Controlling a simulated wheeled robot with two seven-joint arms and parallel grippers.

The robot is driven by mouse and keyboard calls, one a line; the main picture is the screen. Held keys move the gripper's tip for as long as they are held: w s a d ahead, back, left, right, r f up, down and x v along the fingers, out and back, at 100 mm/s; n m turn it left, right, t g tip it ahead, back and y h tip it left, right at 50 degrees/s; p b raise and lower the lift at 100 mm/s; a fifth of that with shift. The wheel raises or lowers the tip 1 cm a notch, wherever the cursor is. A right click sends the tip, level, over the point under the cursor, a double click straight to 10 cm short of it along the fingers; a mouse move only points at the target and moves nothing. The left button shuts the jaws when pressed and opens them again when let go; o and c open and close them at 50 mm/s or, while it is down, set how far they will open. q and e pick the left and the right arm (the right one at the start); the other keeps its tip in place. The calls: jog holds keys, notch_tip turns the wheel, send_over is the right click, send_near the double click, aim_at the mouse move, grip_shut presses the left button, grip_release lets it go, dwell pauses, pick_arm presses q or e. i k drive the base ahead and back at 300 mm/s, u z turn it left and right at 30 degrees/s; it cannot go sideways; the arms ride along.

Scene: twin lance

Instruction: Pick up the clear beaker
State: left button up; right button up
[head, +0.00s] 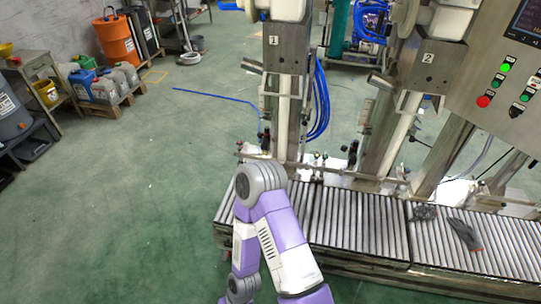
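I cannot make out a clear beaker anywhere in the head view. One of my arms, purple and white, rises from the bottom centre and bends at a grey joint in front of the roller conveyor (360,222). Its gripper is out of frame below. My other arm does not show. Neither gripper is in view.
Filling machine columns, marked 1 (286,55) and 2 (428,68), stand behind the conveyor. Dark glove-like items (465,235) lie on its right part. A pallet with canisters (105,90) and an orange drum (117,40) are far left. The green floor at left is open.

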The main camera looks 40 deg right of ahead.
aim_at(311, 158)
jog(key=u, duration=0.05)
jog(key=i, duration=3.8)
jog(key=z, duration=2.3)
jog(key=i, duration=4.2)
jog(key=z, duration=1.95)
jog(key=i, duration=0.2)
